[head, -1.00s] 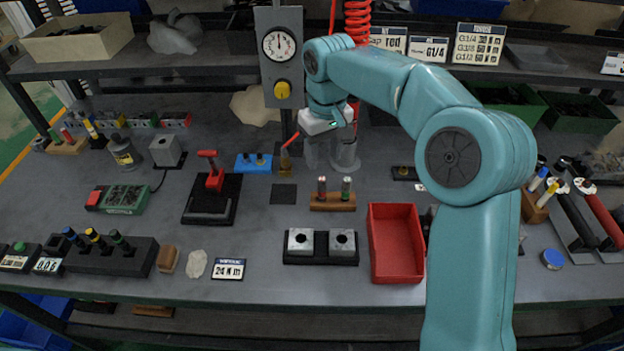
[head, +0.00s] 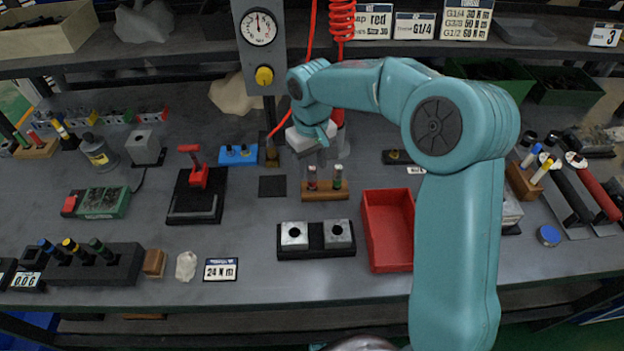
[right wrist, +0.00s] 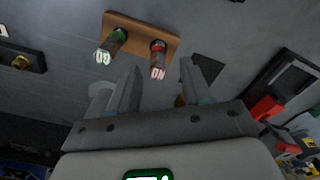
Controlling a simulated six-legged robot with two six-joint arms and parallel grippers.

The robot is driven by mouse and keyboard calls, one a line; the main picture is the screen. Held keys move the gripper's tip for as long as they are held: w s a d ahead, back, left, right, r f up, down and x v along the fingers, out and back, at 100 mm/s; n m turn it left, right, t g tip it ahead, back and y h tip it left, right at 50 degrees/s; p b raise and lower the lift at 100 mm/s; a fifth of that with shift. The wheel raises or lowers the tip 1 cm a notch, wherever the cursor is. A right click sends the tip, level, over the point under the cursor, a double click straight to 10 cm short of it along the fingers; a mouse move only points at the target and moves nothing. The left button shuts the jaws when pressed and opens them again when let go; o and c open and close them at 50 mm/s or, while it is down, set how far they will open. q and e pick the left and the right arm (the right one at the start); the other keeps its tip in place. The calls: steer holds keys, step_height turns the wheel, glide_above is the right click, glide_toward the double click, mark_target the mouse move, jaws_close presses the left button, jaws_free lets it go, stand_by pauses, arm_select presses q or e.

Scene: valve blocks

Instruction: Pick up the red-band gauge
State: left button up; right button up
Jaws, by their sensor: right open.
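The red-band gauge (head: 312,179) stands upright in the left hole of a small wooden stand (head: 325,192). The green-band gauge (head: 338,177) stands in the right hole. In the right wrist view the red-band gauge (right wrist: 158,54) shows ahead of the gap between my fingers, with the green-band gauge (right wrist: 113,42) to its left, both on the wooden stand (right wrist: 142,31). My right gripper (head: 322,158) is open and empty, just behind and above the gauges. Its fingers also show apart in the right wrist view (right wrist: 160,72). My left gripper is out of view.
A black base with two metal blocks (head: 316,252) lies in front of the stand. A red tray (head: 389,262) is to the right. A red-handled clamp on a black plate (head: 194,217) and a blue holder (head: 238,161) stand to the left.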

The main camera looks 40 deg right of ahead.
mark_target(312, 177)
step_height(312, 177, down, 5)
steer(key=shift+d+f, duration=0.1)
steer(key=shift+f, duration=0.05)
jaws_close()
